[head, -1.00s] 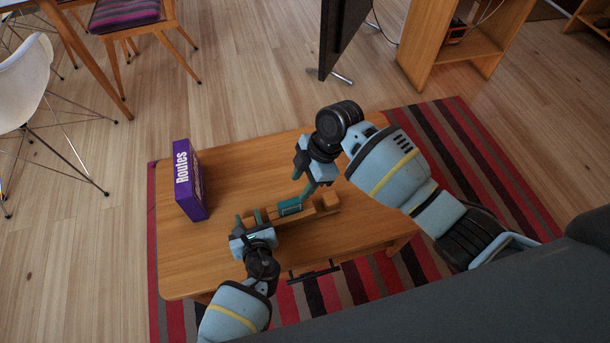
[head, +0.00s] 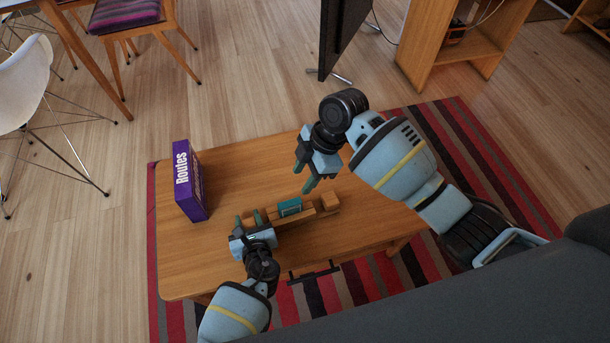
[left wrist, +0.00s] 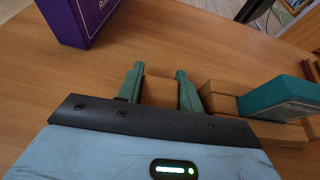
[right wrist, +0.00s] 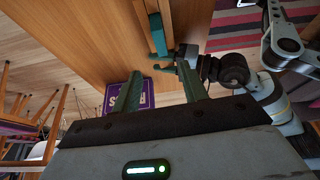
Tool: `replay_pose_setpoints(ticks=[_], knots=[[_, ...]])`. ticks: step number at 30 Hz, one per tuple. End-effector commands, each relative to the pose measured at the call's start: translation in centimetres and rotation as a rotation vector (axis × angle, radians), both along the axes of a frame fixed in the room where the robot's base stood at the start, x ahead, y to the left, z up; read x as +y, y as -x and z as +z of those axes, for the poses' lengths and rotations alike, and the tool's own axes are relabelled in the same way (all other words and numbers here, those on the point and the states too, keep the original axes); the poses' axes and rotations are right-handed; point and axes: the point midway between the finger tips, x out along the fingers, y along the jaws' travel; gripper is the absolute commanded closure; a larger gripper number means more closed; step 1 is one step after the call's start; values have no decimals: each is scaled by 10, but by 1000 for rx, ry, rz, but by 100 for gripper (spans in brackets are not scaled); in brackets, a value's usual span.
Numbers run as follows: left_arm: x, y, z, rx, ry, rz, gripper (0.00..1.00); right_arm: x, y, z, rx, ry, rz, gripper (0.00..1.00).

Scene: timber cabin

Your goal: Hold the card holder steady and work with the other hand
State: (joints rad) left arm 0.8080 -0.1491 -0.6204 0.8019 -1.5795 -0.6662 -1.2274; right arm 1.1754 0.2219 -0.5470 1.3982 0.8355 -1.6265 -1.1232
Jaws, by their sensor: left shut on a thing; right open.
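The wooden card holder (head: 307,216) lies on the low wooden table (head: 225,277). My left gripper (head: 248,217) is shut on the block at its left end; the left wrist view shows this block (left wrist: 159,91) between the two green fingers. A teal card box (head: 290,207) sits at the holder's middle; it also shows in the left wrist view (left wrist: 279,97). How deep it sits is unclear. My right gripper (head: 303,176) is open and empty, above the table and apart from the box. The right wrist view shows the box (right wrist: 157,36) beyond its fingers.
A purple "Routes" box (head: 189,181) stands upright at the table's left side. A black bar-like object (head: 314,273) shows at the table's near edge. The table's upper middle is clear. A striped rug (head: 478,160) lies underneath.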

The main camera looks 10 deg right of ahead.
Motion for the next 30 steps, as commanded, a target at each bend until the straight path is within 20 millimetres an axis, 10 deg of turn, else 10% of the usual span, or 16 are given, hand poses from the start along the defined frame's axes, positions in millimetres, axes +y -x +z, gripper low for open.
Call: replay_pose_setpoints(ticks=[28, 29, 30], knots=[[0, 0, 0, 0, 0, 0, 89, 0, 0, 55, 0, 1, 0, 57], [0, 0, 0, 0, 0, 0, 61, 0, 0, 55, 0, 1, 0, 57], [0, 0, 0, 0, 0, 0, 56, 0, 0, 55, 0, 1, 0, 57]])
